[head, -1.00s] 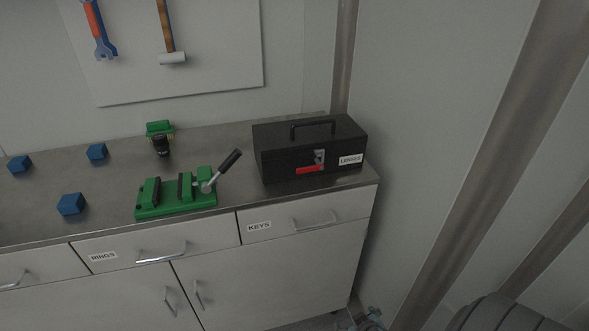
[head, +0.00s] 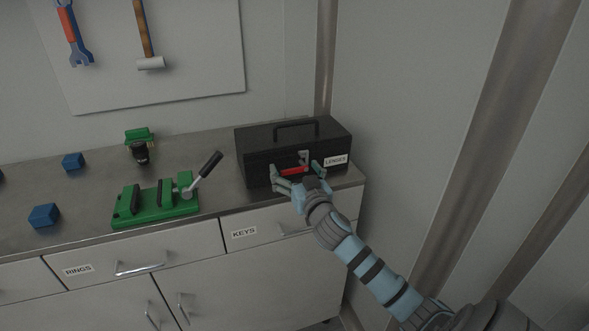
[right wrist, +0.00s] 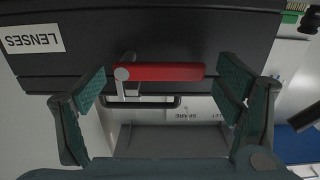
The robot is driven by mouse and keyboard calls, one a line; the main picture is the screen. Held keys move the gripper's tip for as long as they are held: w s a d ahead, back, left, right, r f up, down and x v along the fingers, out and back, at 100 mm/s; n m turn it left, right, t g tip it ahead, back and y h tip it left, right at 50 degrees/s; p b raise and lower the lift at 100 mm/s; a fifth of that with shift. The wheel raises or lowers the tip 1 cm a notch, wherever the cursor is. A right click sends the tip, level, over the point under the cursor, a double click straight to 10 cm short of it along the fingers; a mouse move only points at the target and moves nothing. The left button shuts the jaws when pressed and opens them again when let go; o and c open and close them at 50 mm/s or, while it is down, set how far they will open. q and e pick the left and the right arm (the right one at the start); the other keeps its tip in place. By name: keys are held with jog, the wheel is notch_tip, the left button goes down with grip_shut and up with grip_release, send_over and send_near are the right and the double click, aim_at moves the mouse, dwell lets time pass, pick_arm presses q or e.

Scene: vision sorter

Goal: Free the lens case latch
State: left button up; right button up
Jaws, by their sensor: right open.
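The lens case is a black box (head: 255,150) with a top handle and a LENSES label, closed, at the right end of the counter. Its latch is a red lever (head: 293,171) on a grey metal pivot on the front face. In the right wrist view the red lever (right wrist: 165,72) lies level across the picture, its pivot at the left end. My right gripper (head: 295,170) is open in front of the latch. In the wrist view its fingers stand on either side of the lever (right wrist: 165,88), with no clear contact. My left gripper is out of view.
A green vise (head: 150,205) with a raised black-gripped handle stands left of the case. Blue blocks (head: 44,215), a small black cylinder (head: 139,153) and a green item (head: 138,135) are farther left. A wall rises just right of the counter.

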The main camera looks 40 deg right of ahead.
jog(key=shift+w+d, duration=0.15)
jog(key=shift+w, duration=0.25)
jog(key=shift+s, duration=0.1)
jog(key=c, duration=1.6)
